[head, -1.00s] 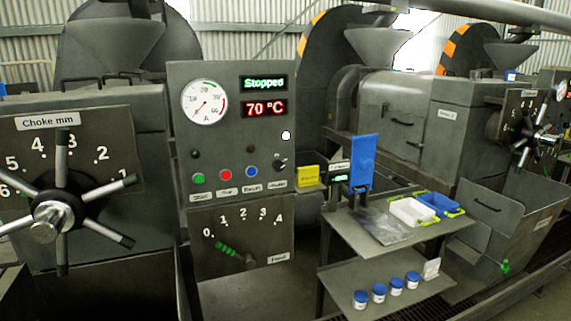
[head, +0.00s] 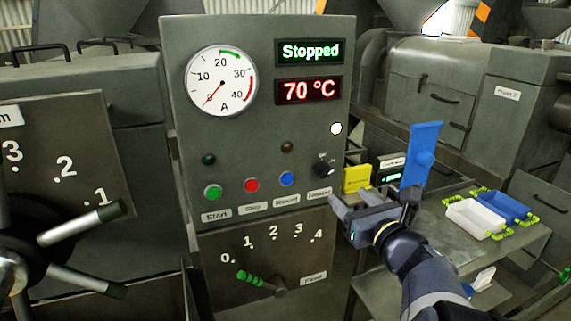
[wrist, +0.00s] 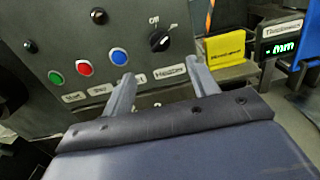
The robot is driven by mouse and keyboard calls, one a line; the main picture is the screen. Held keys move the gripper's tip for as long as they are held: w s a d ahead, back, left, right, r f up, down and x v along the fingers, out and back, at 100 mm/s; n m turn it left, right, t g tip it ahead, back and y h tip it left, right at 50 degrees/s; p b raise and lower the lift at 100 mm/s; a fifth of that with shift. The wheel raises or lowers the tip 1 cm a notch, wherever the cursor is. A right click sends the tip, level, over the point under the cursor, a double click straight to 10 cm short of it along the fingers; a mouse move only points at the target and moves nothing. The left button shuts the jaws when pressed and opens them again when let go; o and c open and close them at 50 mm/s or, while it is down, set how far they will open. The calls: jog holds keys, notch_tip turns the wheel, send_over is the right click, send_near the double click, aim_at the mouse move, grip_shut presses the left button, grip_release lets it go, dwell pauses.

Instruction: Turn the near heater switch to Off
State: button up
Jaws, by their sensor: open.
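The near heater switch (head: 324,170) is a small black rotary knob at the right end of the button row on the grey control panel (head: 190,130). In the wrist view the knob (wrist: 160,41) has a white pointer mark, with "Off" and "On" printed above it and a "Heater" label below. The pointer appears to aim up and right, toward On. My gripper (head: 345,202) is open and empty, just below and right of the knob and apart from it. In the wrist view its fingers (wrist: 162,88) reach toward the panel below the knob.
Green (head: 212,192), red (head: 251,185) and blue (head: 287,178) buttons sit left of the knob. A feed lever (head: 262,281) is below. White and blue trays lie on the table (head: 415,240).

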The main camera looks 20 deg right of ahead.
aim_at(327, 175)
jog(key=w+p, duration=0.1)
jog(key=w, duration=0.9)
jog(key=shift+w+a+p, duration=0.15)
jog(key=shift+w+p, duration=0.15)
jog(key=shift+p, duration=0.1)
jog(key=c, duration=1)
